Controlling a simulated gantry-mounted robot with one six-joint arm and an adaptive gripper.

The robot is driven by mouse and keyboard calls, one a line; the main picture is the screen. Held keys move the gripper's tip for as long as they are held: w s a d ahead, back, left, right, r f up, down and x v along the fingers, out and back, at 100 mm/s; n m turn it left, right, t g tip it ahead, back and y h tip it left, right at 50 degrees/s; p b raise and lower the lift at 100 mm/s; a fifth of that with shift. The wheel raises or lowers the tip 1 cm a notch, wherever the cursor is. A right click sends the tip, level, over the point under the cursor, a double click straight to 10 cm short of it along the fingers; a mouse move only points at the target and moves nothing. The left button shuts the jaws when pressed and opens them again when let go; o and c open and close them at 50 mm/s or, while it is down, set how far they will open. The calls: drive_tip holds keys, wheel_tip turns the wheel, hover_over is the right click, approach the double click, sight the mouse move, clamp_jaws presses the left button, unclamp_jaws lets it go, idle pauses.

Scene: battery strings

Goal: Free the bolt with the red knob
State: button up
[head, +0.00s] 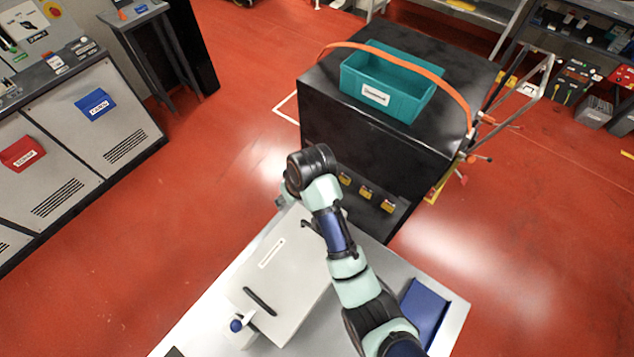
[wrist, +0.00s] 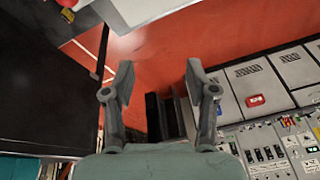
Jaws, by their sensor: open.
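A small red knob (head: 463,179) shows in the head view at the right side of the black cabinet (head: 400,150), low by its corner. Other small reddish ends stick out close by, and I cannot make out the bolt itself. My gripper (wrist: 159,72) is open and empty in the wrist view, with its two fingers apart over red floor. In the head view my arm's end hides most of it, at the cabinet's left front corner. The gripper is well left of the knob and apart from it. The knob cannot be made out in the wrist view.
A teal bin (head: 385,85) stands on the cabinet under an orange strap (head: 430,70). A grey metal frame (head: 515,90) juts out at the cabinet's right. A light table with a grey box (head: 275,280) and blue tray (head: 425,310) lies in front.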

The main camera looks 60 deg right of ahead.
drive_tip(key=s+d+f+m+g+y+b, duration=0.25)
drive_tip(key=s+d+f, duration=0.35)
drive_tip(key=s+d, duration=0.35)
drive_tip(key=f, duration=0.2)
drive_tip(key=a+f, duration=0.1)
drive_tip(key=f, duration=0.2)
drive_tip(key=w+a+f, duration=0.1)
drive_tip(key=f, duration=0.1)
drive_tip(key=shift+f, duration=0.35)
drive_tip(key=shift+w, duration=0.1)
clamp_jaws()
